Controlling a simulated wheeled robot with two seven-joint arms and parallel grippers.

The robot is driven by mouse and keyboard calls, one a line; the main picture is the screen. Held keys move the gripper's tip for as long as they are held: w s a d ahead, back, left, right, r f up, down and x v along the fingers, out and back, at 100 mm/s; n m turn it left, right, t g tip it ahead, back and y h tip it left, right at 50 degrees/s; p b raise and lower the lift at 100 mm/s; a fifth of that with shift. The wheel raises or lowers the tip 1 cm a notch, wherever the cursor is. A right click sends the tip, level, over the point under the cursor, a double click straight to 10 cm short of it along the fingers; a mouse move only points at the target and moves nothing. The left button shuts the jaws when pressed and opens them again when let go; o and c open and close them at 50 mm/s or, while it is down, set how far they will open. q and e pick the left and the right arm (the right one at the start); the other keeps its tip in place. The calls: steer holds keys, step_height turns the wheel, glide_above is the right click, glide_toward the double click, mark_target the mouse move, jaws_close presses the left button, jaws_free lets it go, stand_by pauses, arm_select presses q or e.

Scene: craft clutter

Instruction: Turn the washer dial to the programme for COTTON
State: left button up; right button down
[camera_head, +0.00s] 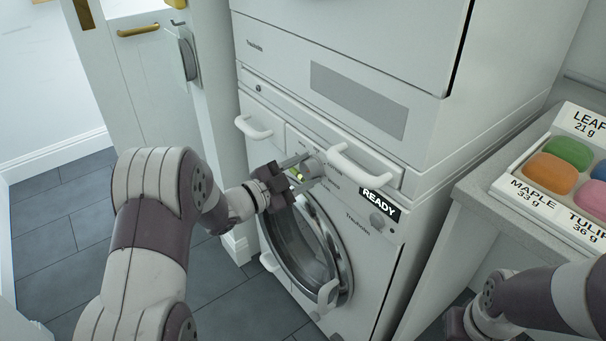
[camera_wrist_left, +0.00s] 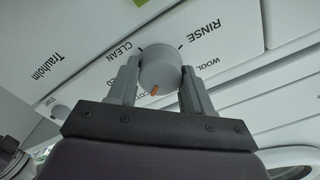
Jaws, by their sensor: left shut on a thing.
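The washer dial is a round white-grey knob (camera_head: 312,168) on the washer's front panel; it also shows in the left wrist view (camera_wrist_left: 160,68). Its orange mark points toward the bottom of the wrist view, toward my gripper's palm. My left gripper (camera_head: 300,172) is shut on the dial, one finger on each side, as the wrist view (camera_wrist_left: 157,88) shows. CLEAN, RINSE and WOOL labels are readable around the dial. Another label at lower left is partly hidden by a finger, and I cannot read it fully. My right gripper (camera_head: 460,322) is low at the right, its fingers not clear.
The washer (camera_head: 355,262) has a READY display (camera_head: 378,200), a round door (camera_head: 305,250) and white handles (camera_head: 362,168) projecting near the dial. Another machine (camera_head: 345,45) is stacked above. A counter (camera_head: 485,195) with a labelled tray (camera_head: 510,170) stands at right. An open door is at left.

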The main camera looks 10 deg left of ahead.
stand_by(0.4)
arm_select(q)
steer(key=o, duration=1)
steer(key=shift+o, duration=0.2)
steer(key=p+v, duration=0.2)
steer(key=v, duration=1)
steer(key=shift+s+a, duration=0.25)
steer(key=shift+s, duration=0.05)
